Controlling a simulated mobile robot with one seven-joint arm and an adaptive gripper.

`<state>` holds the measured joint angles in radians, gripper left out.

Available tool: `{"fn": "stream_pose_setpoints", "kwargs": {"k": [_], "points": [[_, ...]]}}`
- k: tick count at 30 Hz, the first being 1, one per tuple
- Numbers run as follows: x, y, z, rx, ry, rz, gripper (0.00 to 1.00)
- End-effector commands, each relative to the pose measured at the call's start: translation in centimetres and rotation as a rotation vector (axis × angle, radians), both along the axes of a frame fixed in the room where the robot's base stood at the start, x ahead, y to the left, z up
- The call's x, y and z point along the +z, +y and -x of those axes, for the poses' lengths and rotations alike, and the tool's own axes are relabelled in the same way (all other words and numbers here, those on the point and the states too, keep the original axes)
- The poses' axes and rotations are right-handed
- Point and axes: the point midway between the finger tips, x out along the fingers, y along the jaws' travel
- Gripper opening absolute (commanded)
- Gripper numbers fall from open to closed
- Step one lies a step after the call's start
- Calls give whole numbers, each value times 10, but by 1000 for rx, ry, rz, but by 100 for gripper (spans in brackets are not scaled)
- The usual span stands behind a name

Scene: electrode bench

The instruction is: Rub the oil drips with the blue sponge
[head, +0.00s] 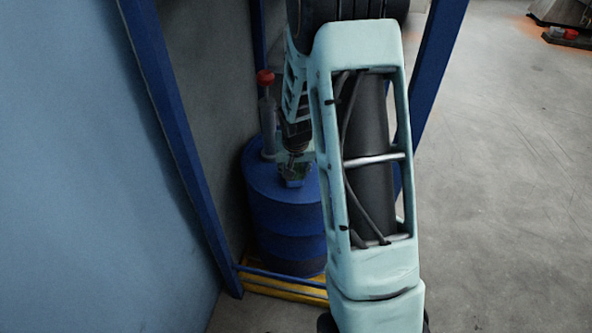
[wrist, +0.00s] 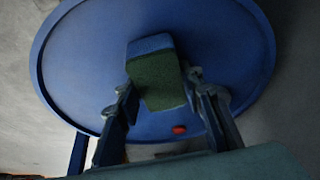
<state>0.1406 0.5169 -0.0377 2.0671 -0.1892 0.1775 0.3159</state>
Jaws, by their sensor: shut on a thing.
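The sponge (wrist: 156,72), blue on one face and dark green on the other, is between the fingers of my gripper (wrist: 160,84) in the wrist view. My gripper is shut on it, over the round blue top of a drum (wrist: 85,60). In the head view my gripper (head: 293,160) is low over the drum top, partly hidden by my arm. I cannot tell whether the sponge touches the drum. A small red spot (wrist: 179,129) shows near the drum's rim in the wrist view; I cannot tell what it is. No oil drips can be made out clearly.
Blue frame posts (head: 165,105) flank the drum, and a yellow base (head: 280,287) lies below. Grey floor (head: 500,180) is open to the right.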

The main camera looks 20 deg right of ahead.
Motion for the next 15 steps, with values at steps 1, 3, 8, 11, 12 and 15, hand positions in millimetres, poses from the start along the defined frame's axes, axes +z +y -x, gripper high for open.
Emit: {"fn": "stream_pose_setpoints", "kwargs": {"k": [1,3,8,11,12,15], "points": [[19,-1,-3,-1,-9,1,15],[23,-1,-4,-1,-6,1,15],[38,0,-7,-1,-7,1,15],[47,1,-9,-1,-7,1,15],[51,1,-9,-1,-7,1,15],[60,1,-11,-1,-7,1,15]]}}
